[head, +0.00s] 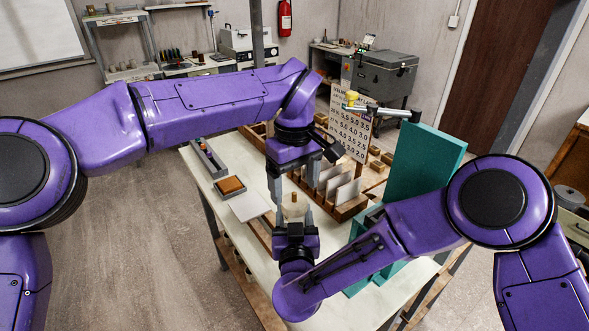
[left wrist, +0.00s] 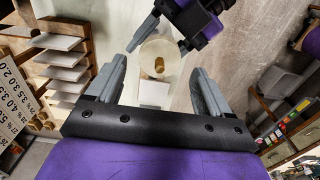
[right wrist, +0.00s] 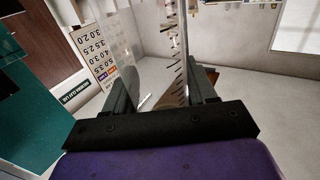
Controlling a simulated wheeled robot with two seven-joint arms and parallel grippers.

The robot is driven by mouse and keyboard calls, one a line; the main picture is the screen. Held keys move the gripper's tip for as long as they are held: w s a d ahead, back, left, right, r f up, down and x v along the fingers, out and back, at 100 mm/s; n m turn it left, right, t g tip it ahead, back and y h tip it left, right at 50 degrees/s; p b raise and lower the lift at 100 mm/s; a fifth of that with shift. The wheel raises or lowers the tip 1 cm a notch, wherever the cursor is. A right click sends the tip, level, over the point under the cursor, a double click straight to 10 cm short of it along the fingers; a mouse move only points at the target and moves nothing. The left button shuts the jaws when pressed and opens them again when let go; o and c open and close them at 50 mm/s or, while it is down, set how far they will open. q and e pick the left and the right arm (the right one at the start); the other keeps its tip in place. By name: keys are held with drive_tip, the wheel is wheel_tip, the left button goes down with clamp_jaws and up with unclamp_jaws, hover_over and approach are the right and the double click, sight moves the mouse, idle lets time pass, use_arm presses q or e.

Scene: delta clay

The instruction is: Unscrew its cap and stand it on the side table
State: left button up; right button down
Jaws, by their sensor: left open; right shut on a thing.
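A pale, partly see-through bottle (head: 292,211) with a small brown cap (head: 294,197) stands upright between my right gripper's fingers (head: 294,216), which are shut on it. From above, in the left wrist view, the bottle is a pale round shape (left wrist: 151,50) with the brown cap (left wrist: 159,65) at its middle. My left gripper (head: 296,193) points down over the bottle, open, with one finger on each side of the cap and apart from it. The right wrist view shows the bottle's side (right wrist: 172,95) only partly. I cannot tell which surface is the side table.
The white worktable (head: 225,240) holds a wooden rack with pale plates (head: 345,190), a tray with an orange block (head: 230,186) and a tall teal block (head: 425,165). A printed number board (head: 352,130) stands behind. Open floor (head: 130,240) lies left of the table.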

sight(296, 204)
use_arm(q)
wheel_tip(296, 204, down, 4)
drive_tip(key=shift+f, duration=0.1)
use_arm(e)
drive_tip(key=shift+s+f, duration=0.15)
drive_tip(key=shift+f, duration=0.2)
use_arm(q)
drive_tip(key=c, duration=1.1)
drive_tip(key=n, duration=0.5)
drive_tip(key=shift+n, duration=0.3)
drive_tip(key=n, duration=1.1)
drive_tip(key=shift+n, duration=0.4)
drive_tip(key=n, duration=1.2)
drive_tip(key=shift+s, duration=0.15)
use_arm(e)
drive_tip(key=shift+d, duration=0.1)
use_arm(q)
drive_tip(key=n, duration=0.8)
drive_tip(key=shift+s+n, duration=0.1)
drive_tip(key=shift+n, duration=0.3)
drive_tip(key=n, duration=0.3)
drive_tip(key=shift+d+r+n, duration=0.1)
drive_tip(key=shift+r+n, duration=0.1)
drive_tip(key=shift+n, duration=0.1)
drive_tip(key=shift+r, duration=0.15)
use_arm(e)
drive_tip(key=shift+r, duration=0.15)
